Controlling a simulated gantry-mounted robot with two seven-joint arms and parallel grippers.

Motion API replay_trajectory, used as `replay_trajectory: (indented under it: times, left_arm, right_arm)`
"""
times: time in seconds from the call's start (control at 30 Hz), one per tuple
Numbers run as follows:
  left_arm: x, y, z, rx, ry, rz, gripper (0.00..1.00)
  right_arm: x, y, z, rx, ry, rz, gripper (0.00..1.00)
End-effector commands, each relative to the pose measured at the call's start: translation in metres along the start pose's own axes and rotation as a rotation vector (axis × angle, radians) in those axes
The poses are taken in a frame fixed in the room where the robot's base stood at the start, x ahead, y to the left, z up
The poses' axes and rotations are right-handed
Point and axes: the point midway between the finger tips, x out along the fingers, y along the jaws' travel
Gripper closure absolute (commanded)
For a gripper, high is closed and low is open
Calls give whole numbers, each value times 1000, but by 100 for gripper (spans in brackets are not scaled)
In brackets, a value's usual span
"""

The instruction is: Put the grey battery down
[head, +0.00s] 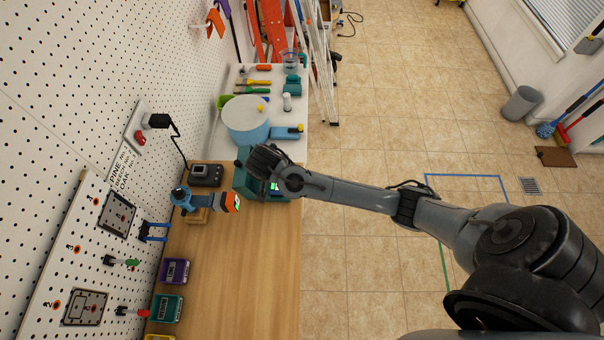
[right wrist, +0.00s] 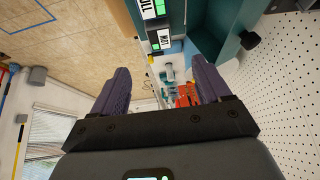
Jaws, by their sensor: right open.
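My right gripper (head: 264,160) is above the teal bin at the back of the wooden bench, seen from above with its fingertips hard to make out. In the right wrist view its two purple-grey fingers (right wrist: 160,66) are spread apart with nothing between them. The teal bin (head: 242,183) is partly covered by my arm; in the right wrist view its teal wall (right wrist: 228,25) and its FULL and LOW labels show. I cannot pick out the grey battery for certain. A dark grey charger-like block (head: 205,175) stands left of the bin, with a cable. My left gripper is out of view.
A blue and orange drill (head: 212,201) rests on a small wooden stand. A blue pot with a pale lid (head: 246,116) stands behind the bin. Purple (head: 174,271) and green (head: 166,307) bins line the pegboard. The front right of the bench (head: 240,280) is clear.

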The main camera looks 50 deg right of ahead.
Motion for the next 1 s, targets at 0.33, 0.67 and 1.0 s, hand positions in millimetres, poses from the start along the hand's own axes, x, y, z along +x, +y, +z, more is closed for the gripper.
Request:
replay_trajectory:
  times: [0.33, 0.67, 1.0]
  left_arm:
    - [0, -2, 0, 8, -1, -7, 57]
    - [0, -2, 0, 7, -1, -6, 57]
    - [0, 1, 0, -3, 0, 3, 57]
  right_arm:
    - [-32, 28, 113, -397, -163, -170, 23]
    - [-91, 104, 183, -815, -207, -363, 23]
    - [-112, 137, 192, -961, -185, -397, 23]
